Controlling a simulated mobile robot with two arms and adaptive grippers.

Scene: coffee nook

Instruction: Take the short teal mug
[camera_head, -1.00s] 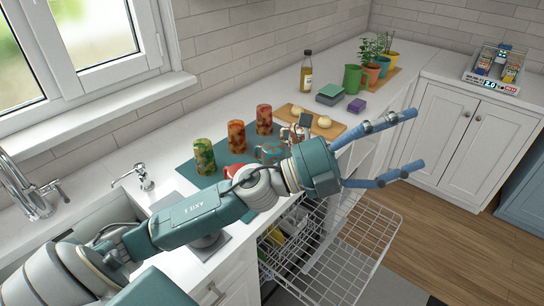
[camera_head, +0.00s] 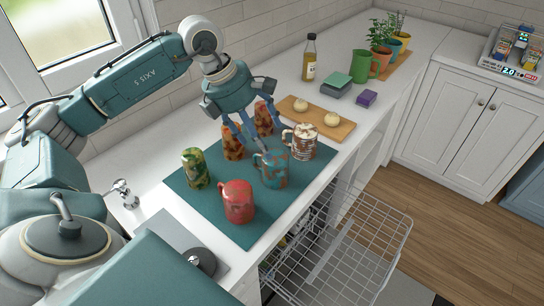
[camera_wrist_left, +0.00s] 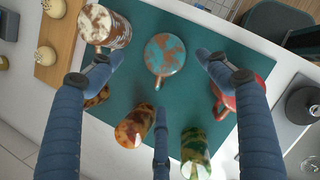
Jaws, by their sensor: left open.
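My left gripper (camera_head: 260,143) is open and points down just above and behind the mug. In the left wrist view the spread fingers of the gripper (camera_wrist_left: 160,75) lie to either side of the mug and below its handle. Nothing is held. My right gripper is not in view.
A red mug (camera_head: 238,202) and a brown-and-white mug (camera_head: 301,142) stand close by the teal mug. A green patterned cup (camera_head: 195,168) and two orange-brown cups (camera_head: 232,142) stand behind. A wooden board (camera_head: 330,118) lies behind right. An open dishwasher rack (camera_head: 350,250) is in front.

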